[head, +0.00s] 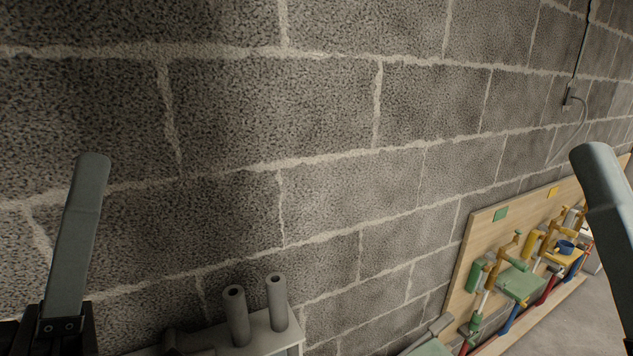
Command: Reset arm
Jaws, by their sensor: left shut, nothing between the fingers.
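My left arm's blue-grey link stands in the lower left of the head view. My right arm's blue-grey link comes in at the right edge. My right gripper is out of view.
A grey block wall (330,110) fills most of the view. Two grey tubes (237,316) stand on a pale ledge (262,338) at the bottom. An outlet (569,97) and cable are on the wall.

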